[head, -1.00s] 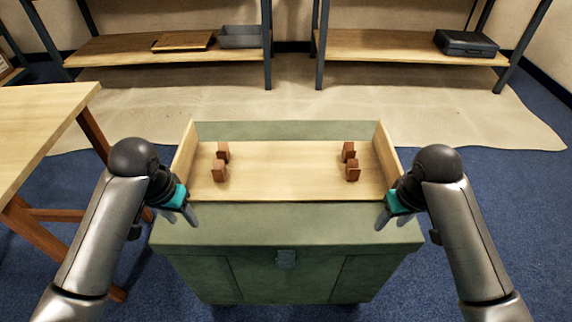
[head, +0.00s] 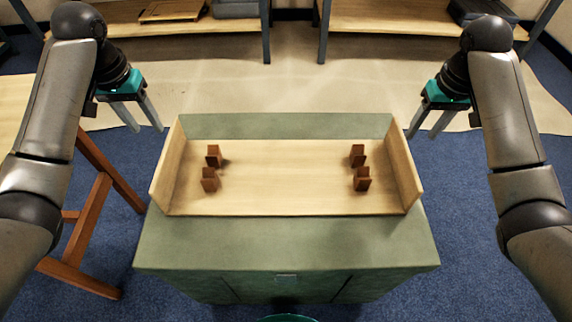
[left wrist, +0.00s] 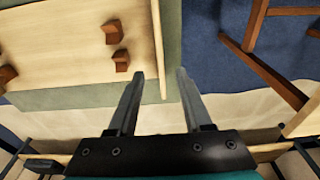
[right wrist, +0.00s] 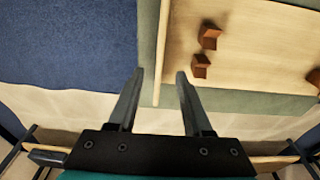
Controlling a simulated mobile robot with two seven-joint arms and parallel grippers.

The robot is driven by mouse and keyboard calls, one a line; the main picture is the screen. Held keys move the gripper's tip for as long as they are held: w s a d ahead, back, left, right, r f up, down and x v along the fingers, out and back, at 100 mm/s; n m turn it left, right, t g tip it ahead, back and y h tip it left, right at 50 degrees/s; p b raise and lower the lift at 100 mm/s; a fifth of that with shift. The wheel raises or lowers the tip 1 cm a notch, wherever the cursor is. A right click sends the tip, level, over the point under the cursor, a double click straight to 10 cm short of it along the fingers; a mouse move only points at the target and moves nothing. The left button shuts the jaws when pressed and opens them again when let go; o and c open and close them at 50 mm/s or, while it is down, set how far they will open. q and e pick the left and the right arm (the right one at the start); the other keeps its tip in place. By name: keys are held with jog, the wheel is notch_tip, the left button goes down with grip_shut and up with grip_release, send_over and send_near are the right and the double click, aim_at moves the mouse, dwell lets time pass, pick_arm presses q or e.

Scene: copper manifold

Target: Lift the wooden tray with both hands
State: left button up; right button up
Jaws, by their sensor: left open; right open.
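The wooden tray (head: 285,190) is pale, with raised end walls at left and right, and lies flat on a green cabinet (head: 285,245). Small brown wooden blocks stand on it in pairs, one pair (head: 210,168) near the left end and one (head: 360,168) near the right. My left gripper (head: 147,130) is open and empty, up and left of the tray's left wall. My right gripper (head: 425,136) is open and empty, up and right of the right wall. In the left wrist view the tray's end wall (left wrist: 156,50) shows beyond the fingers; the right wrist view shows the other wall (right wrist: 162,45).
A wooden table with brown legs (head: 90,235) stands at the left. Shelves (head: 180,28) at the back hold a board and a grey bin, and a dark case (head: 490,10) at right. Blue carpet and a beige mat (head: 290,80) lie open between.

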aim_at(170, 160)
pick_arm(q)
jog(key=shift+f, duration=0.1)
jog(key=shift+d+f, duration=0.1)
jog(key=shift+f, duration=0.4)
pick_arm(e)
jog(key=shift+f, duration=0.6)
pick_arm(q)
jog(key=shift+w+f, duration=0.2)
jog(key=shift+f, duration=0.45)
jog(key=shift+w+f, duration=0.15)
jog(key=shift+f, duration=0.5)
pick_arm(e)
jog(key=shift+w+f, duration=0.2)
jog(key=shift+f, duration=1.2)
pick_arm(q)
jog(key=shift+f, duration=0.7)
pick_arm(e)
jog(key=shift+f, duration=0.55)
pick_arm(q)
jog(key=f, duration=0.6)
jog(key=w+f, duration=0.1)
jog(key=f, duration=0.3)
pick_arm(e)
jog(key=f, duration=0.3)
jog(key=w+f, duration=0.1)
jog(key=f, duration=0.6)
jog(key=shift+w, duration=0.2)
